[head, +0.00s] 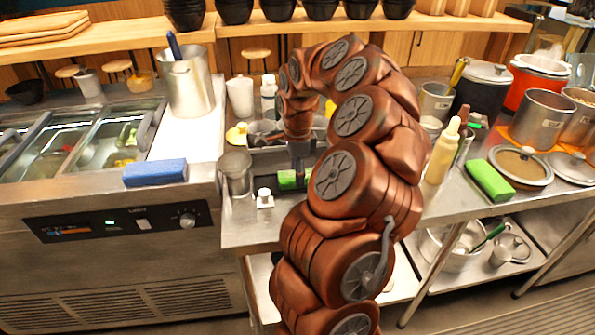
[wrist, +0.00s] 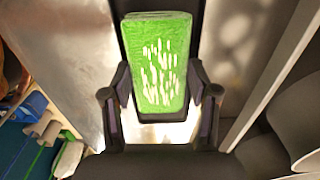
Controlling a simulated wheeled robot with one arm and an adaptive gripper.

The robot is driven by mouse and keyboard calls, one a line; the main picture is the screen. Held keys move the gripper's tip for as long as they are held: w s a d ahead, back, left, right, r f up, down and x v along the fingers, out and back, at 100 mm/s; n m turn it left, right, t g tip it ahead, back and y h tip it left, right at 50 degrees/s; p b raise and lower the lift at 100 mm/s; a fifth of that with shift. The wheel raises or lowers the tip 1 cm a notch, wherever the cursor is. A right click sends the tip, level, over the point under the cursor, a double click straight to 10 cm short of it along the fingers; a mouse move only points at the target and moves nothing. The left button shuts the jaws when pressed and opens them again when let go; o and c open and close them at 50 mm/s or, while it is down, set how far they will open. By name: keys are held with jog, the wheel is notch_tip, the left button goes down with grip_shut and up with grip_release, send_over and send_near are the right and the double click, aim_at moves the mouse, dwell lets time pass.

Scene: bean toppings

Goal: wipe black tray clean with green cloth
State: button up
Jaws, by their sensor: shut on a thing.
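My gripper (wrist: 160,100) is shut on the green cloth (wrist: 160,65), a folded block with white streaks or bits on its face. In the head view the green cloth (head: 289,179) shows low at the end of my arm, over the steel counter, partly hidden by my gripper (head: 299,172). A dark tray (head: 264,161) lies there, mostly hidden behind my arm. In the wrist view a dark surface shows behind the cloth; I cannot tell whether the cloth touches it.
A blue block (head: 155,172) lies on the left counter's edge. A steel canister (head: 237,174) and a small white-capped item (head: 264,198) stand near the cloth. A squeeze bottle (head: 443,152), another green block (head: 489,181) and a lidded pot (head: 521,166) are to the right.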

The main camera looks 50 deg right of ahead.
jog(key=shift+w+a+f+b, duration=0.2)
jog(key=shift+w+a+b, duration=0.3)
jog(key=shift+a+b, duration=0.35)
jog(key=shift+w+r, duration=0.1)
jog(key=shift+r, duration=4.3)
jog(key=shift+f, duration=0.1)
jog(key=shift+s+d+f+b, duration=0.2)
jog(key=shift+d+f+b, duration=0.05)
jog(key=shift+f+b, duration=0.4)
jog(key=shift+s+d+f+b, duration=0.15)
jog(key=shift+d+f+b, duration=0.05)
jog(key=shift+f+b, duration=0.4)
jog(key=shift+s+d+f+b, duration=0.2)
jog(key=shift+d+f+b, duration=0.05)
jog(key=shift+f+b, duration=0.4)
